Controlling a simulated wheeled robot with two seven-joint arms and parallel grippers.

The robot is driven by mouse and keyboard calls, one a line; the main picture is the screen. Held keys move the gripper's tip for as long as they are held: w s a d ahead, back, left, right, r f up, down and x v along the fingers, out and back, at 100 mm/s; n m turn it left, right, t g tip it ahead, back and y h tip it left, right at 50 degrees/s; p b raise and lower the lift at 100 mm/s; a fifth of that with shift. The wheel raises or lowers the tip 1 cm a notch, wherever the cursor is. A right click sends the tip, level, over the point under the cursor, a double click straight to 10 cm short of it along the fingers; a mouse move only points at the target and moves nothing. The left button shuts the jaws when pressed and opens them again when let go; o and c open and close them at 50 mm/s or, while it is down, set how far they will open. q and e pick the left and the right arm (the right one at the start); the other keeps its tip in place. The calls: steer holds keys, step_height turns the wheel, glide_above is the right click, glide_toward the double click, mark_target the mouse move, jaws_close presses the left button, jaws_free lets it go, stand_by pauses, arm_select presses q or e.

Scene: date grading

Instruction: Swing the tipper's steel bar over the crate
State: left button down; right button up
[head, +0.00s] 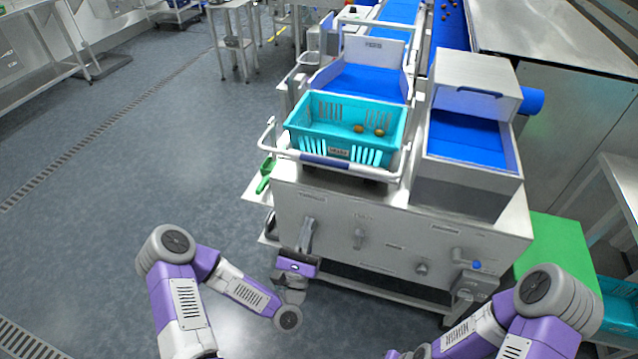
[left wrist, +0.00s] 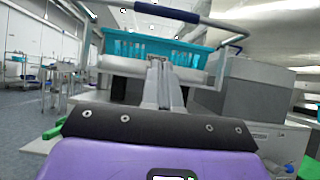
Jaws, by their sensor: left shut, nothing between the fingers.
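The teal crate (head: 304,113) sits on the tipper at the front of the steel machine, with a few brown dates inside. The tipper's steel bar (head: 268,135), with a blue sleeve (head: 325,161), runs low across the crate's front. In the left wrist view the crate (left wrist: 150,48) is ahead, and the bar's blue sleeve (left wrist: 167,12) is above the fingertips. My left gripper (head: 309,221) is shut and empty, below the bar and in front of the machine's panel. Its fingers also show in the left wrist view (left wrist: 159,66). My right arm is at lower right; its gripper is not seen.
A grey housing with a blue belt (head: 466,138) stands right of the crate. The front panel (head: 340,207) carries knobs and a lever. A green scoop (head: 264,176) hangs at the left side. A green block (head: 556,258) is at right. The floor at left is open.

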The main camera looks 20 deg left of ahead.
arm_select(q)
steer(key=s+r+x, duration=0.1)
steer(key=r+x, duration=0.1)
steer(key=x, duration=1)
steer(key=shift+s+r, duration=0.15)
steer(key=shift+r, duration=0.1)
steer(key=shift+r, duration=0.1)
